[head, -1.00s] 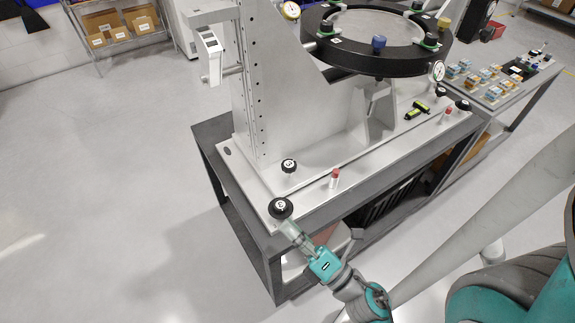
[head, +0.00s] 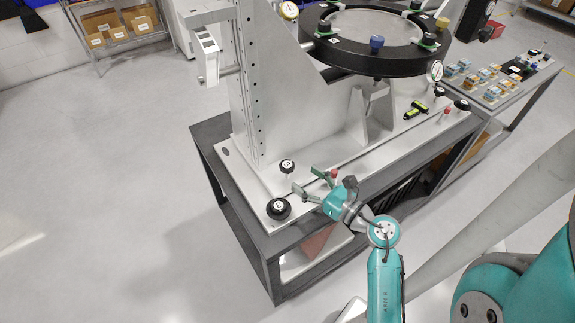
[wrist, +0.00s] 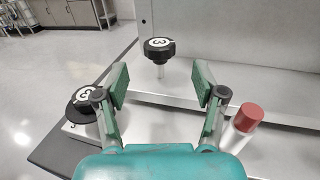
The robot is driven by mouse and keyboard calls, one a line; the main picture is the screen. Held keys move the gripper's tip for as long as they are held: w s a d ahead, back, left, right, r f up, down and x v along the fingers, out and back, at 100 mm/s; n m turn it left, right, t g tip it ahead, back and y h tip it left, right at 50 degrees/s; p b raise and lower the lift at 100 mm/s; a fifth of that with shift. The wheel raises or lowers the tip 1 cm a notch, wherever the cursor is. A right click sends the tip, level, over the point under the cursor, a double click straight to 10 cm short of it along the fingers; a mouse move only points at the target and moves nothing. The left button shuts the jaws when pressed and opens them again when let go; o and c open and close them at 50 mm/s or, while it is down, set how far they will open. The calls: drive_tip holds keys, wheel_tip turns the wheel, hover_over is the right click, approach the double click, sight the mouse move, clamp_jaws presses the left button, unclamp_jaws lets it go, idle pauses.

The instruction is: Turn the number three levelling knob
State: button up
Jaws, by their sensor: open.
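Two black knobs stand at the plate's near left corner. One, on a thin stem (head: 287,166), also shows ahead in the wrist view (wrist: 160,48), with a white mark that looks like a 3. The other, low and wide (head: 278,208), is at the left in the wrist view (wrist: 83,104); its mark also looks like a 3. My gripper (head: 307,181) is open and empty over the plate, right of both knobs. In the wrist view its fingers (wrist: 160,84) are spread, with the stemmed knob beyond the gap, untouched.
A red-capped post (wrist: 247,116) stands close beside my right finger in the wrist view. A tall grey upright (head: 250,90) rises behind the knobs. A black ring (head: 350,57) sits above the plate. Open floor (head: 110,200) lies to the left.

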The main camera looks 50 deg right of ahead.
sight(293, 171)
drive_tip(key=w, duration=0.7)
drive_tip(key=shift+w, duration=0.3)
drive_tip(key=c, duration=1.2)
